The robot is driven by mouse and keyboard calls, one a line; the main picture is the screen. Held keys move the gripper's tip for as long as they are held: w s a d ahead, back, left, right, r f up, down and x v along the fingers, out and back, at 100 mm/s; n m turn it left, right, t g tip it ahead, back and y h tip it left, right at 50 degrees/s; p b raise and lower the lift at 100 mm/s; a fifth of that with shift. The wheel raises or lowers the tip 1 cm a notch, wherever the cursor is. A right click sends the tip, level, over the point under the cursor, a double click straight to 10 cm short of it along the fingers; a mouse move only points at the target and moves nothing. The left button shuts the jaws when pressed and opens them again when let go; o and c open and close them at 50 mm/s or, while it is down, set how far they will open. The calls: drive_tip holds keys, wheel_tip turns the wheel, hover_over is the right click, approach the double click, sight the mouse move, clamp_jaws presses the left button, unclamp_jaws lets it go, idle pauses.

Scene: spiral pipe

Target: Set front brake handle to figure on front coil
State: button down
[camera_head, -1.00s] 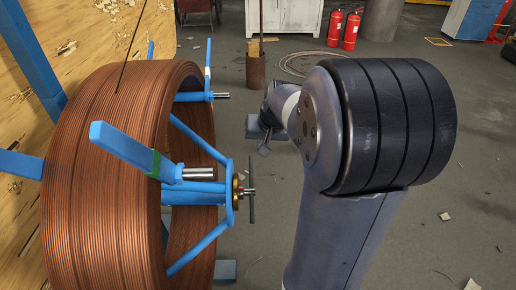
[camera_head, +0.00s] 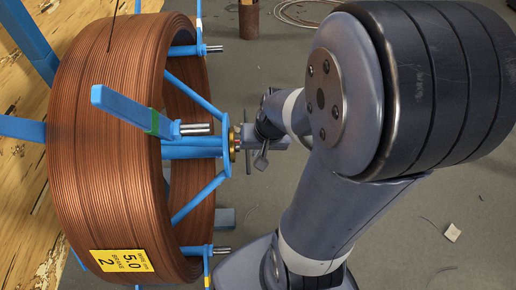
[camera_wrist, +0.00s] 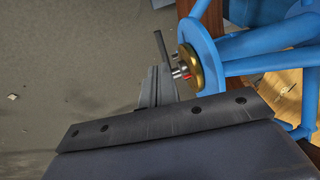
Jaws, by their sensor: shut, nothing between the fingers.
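The front coil (camera_head: 105,150) is a large copper spiral on a blue spoked frame. A yellow label (camera_head: 120,262) low on it shows "5.0" and "2"; its smaller print is hard to read. At the hub, a brass disc (camera_head: 234,143) carries the brake handle, a thin dark bar (camera_head: 248,152). The wrist view shows the brass disc (camera_wrist: 190,62) with a small red mark, and the dark handle bar (camera_wrist: 162,47) beside it. My gripper (camera_head: 264,146) is shut and empty, close to the handle; its fingers (camera_wrist: 155,88) show near the bar. I cannot tell if they touch.
Blue arms (camera_head: 128,112) with metal rod ends stick out around the coil. A wooden panel (camera_head: 22,200) stands at left. A rusty post (camera_head: 249,20) stands behind. The grey floor (camera_head: 425,230) at right is mostly open, with small scraps.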

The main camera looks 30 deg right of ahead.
sight(249, 168)
drive_tip(key=b+x, duration=0.3)
drive_tip(key=x, duration=0.7)
drive_tip(key=shift+w+f, duration=0.1)
drive_tip(key=shift+f, duration=0.25)
drive_tip(key=shift+f, duration=0.1)
drive_tip(key=shift+b+x, duration=0.9)
drive_tip(key=shift+b, duration=0.3)
